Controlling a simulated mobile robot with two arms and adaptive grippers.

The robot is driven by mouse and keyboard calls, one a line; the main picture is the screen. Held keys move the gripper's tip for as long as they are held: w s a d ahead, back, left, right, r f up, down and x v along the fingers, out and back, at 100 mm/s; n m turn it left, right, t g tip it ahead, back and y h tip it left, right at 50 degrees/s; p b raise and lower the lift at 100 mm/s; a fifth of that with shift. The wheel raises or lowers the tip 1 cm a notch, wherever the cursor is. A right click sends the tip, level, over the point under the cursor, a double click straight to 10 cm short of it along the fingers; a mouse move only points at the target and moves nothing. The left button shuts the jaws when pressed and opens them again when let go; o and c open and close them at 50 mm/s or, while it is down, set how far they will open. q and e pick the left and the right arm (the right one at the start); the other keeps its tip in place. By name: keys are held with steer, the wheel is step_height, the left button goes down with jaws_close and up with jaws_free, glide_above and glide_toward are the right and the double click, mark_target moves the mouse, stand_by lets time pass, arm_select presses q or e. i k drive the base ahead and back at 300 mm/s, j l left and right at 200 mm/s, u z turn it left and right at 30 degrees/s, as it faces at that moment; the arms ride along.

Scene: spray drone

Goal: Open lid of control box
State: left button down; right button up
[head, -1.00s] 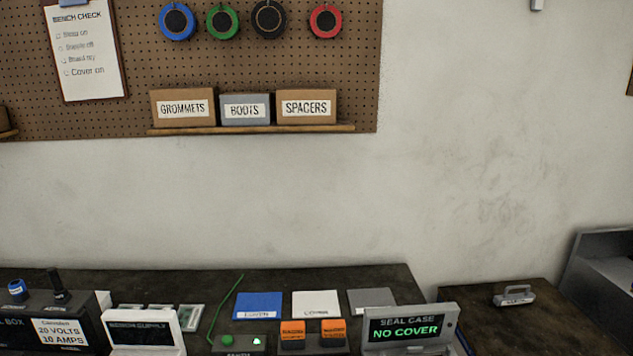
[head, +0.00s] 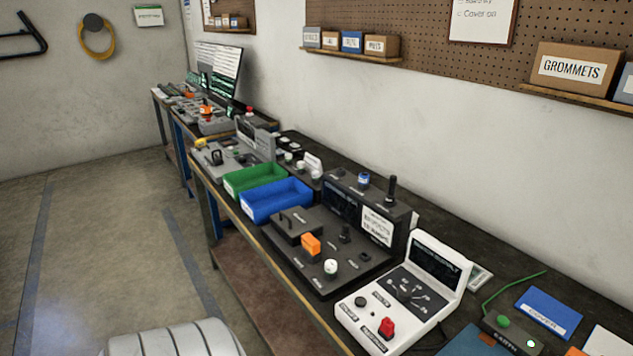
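A black box unit (head: 345,262) stands on the bench in the middle of the head view. In the earlier frame its upright back part shows lettering ending in "L BOX", so it appears to be the control box. Its low front panel carries a raised black block with a handle (head: 296,224), an orange part (head: 311,245) and a white knob (head: 331,266). The upright back part (head: 372,205) has a white label, a blue knob and a black post on top. I cannot tell which part is the lid. Neither gripper is in view.
Blue (head: 276,204) and green (head: 253,180) trays stand left of the box. A white supply unit (head: 400,300) with a red switch stands close on its right. The bench's wooden front edge (head: 262,262) runs along the near side. The floor (head: 110,240) at left is clear.

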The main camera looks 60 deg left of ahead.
mark_target(295, 222)
steer(key=u, duration=2)
